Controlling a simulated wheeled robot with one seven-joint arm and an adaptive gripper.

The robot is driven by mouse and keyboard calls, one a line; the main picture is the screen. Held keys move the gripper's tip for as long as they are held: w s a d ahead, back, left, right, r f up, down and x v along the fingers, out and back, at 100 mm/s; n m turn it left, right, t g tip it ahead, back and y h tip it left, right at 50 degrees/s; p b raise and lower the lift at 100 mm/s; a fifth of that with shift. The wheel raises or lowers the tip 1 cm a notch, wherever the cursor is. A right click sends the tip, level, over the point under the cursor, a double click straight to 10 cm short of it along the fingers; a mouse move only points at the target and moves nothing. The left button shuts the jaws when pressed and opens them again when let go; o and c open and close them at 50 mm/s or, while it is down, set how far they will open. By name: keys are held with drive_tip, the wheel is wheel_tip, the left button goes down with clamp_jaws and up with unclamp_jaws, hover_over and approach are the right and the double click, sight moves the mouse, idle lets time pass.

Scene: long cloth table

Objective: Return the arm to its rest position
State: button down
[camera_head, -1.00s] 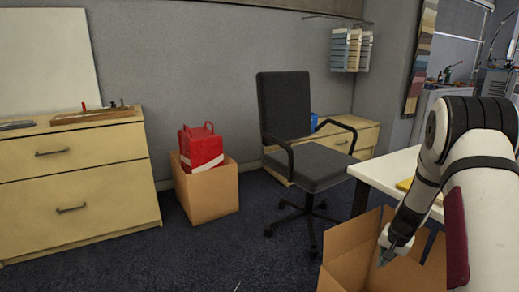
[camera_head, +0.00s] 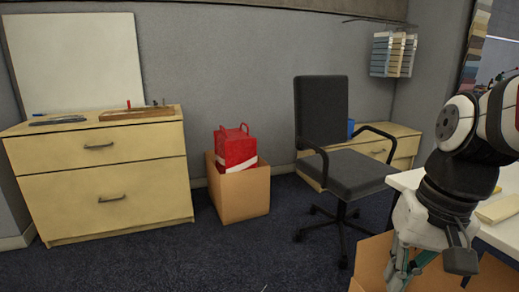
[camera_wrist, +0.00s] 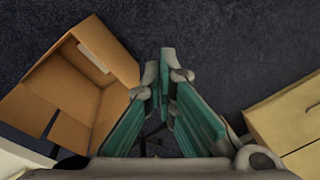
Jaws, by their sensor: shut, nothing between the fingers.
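My arm reaches in from the right edge of the head view, bent at the elbow. My gripper (camera_head: 408,272) hangs low at the bottom edge there, pointing down, partly cut off by the frame. In the wrist view my gripper (camera_wrist: 166,78) has its teal-padded fingers together at the tips, with nothing between them. It is above dark blue carpet and beside an open cardboard box (camera_wrist: 62,88). In the head view this box (camera_head: 372,262) is partly hidden behind my gripper and wrist.
A white table (camera_head: 408,180) stands at the right, close to my arm. An office chair (camera_head: 322,115), a cardboard box (camera_head: 240,195) holding a red bag (camera_head: 236,150), and a drawer cabinet (camera_head: 95,170) stand along the wall. Open carpet (camera_head: 215,255) lies in front.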

drive_tip(key=s+a+n+h, duration=0.1)
drive_tip(key=s+a+n, duration=0.1)
drive_tip(key=s, duration=1.4)
wheel_tip(320, 180, up, 36)
drive_tip(key=t+p, duration=0.3)
drive_tip(key=p, duration=3.1)
drive_tip(key=shift+s+d+n, duration=0.25)
drive_tip(key=shift+n, duration=0.15)
